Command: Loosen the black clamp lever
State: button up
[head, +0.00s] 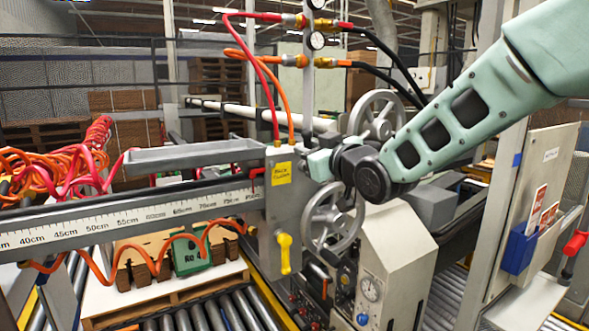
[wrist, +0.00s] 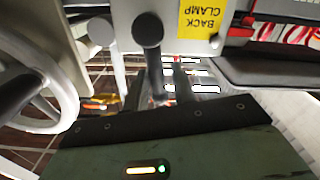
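The black clamp lever (wrist: 148,32) shows in the wrist view as a round black knob with a shaft, beside the yellow back clamp label (wrist: 201,17). My gripper (wrist: 160,80) points at it from below in that view, its two dark fingers apart. The lever's shaft lines up with the gap between them; I cannot tell whether they touch it. In the head view my gripper (head: 318,150) is close to the clamp block, right of the yellow label (head: 281,173). The lever is hidden or too small to tell there.
A yellow lever (head: 285,252) hangs below the label. Spoked handwheels (head: 333,218) stand close to my gripper, and one fills the left of the wrist view (wrist: 35,80). Red and orange hoses (head: 262,75) rise above the block. A ruled rail (head: 130,217) runs left.

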jog(key=n, duration=0.1)
jog(key=a+f+n, duration=0.1)
jog(key=n, duration=0.1)
jog(key=s+n, duration=0.1)
jog(key=shift+a+f+n, duration=0.15)
jog(key=shift+a+n, duration=0.15)
jog(key=n+b, duration=0.1)
jog(key=b, duration=0.1)
jog(key=f+n+b, duration=0.1)
jog(key=n+b, duration=0.1)
jog(key=s+a+n+b, duration=0.1)
jog(key=b, duration=0.1)
jog(key=shift+a+f+n, duration=0.1)
jog(key=shift+f+n, duration=0.2)
jog(key=shift+n, duration=0.1)
jog(key=n+b, duration=0.1)
jog(key=f+n+b, duration=0.1)
jog(key=b, duration=0.1)
jog(key=n+b, duration=0.1)
jog(key=shift+s+a+f+n, duration=0.1)
jog(key=shift+a+f+n, duration=0.15)
jog(key=shift+f+n, duration=0.15)
jog(key=shift+r, duration=0.15)
jog(key=b+v, duration=0.4)
jog(key=v, duration=0.5)
jog(key=shift+b, duration=0.35)
